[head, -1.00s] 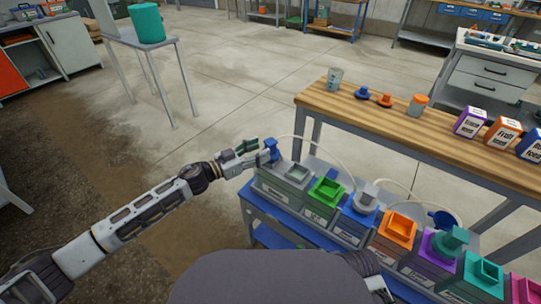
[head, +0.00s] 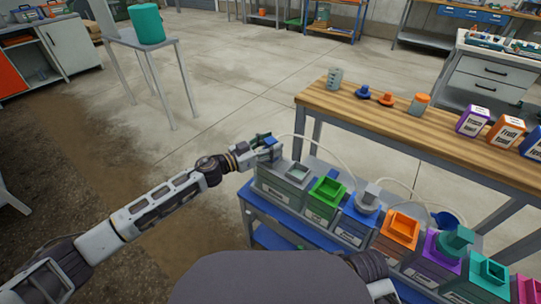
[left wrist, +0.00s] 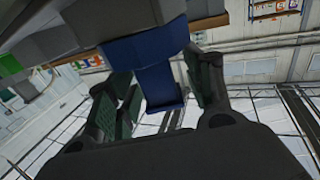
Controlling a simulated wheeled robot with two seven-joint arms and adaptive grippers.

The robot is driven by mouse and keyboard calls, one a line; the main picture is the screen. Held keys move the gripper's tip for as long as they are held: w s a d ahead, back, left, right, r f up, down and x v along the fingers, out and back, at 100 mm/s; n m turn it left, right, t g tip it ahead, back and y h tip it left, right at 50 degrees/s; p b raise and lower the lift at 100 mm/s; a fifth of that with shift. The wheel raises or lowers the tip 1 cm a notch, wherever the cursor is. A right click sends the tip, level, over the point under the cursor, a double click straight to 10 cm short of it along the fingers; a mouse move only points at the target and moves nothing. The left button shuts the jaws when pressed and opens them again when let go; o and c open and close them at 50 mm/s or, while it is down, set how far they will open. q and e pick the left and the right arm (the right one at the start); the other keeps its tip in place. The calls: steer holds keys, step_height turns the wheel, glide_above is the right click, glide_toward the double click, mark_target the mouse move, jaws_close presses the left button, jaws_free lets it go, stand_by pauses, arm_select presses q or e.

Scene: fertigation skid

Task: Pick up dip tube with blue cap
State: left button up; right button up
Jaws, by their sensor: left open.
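The dip tube's blue cap (head: 265,141) is at the left end of the skid, beside the grey tank, partly hidden by my left gripper (head: 264,151). A thin pale tube (head: 322,142) arches from near it to the right. In the left wrist view the blue cap (left wrist: 160,84) stands between the two dark green-padded fingers of my left gripper (left wrist: 163,98). The jaws are open around it, and I cannot tell whether a finger touches it. My right gripper does not show.
A row of tanks with coloured square necks, including a green one (head: 327,190) and an orange one (head: 399,228), runs right along the blue skid. A wooden bench (head: 400,125) behind carries a beaker (head: 335,78), small caps and bottles.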

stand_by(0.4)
arm_select(q)
steer(key=c, duration=1.1)
steer(key=shift+r, duration=0.2)
steer(key=shift+r+p, duration=0.35)
steer(key=shift+r, duration=0.1)
step_height(320, 180, up, 7)
steer(key=p, duration=0.3)
steer(key=shift+r+p, duration=0.1)
steer(key=shift+p, duration=0.25)
steer(key=shift+r+p, duration=0.35)
steer(key=shift+r, duration=0.45)
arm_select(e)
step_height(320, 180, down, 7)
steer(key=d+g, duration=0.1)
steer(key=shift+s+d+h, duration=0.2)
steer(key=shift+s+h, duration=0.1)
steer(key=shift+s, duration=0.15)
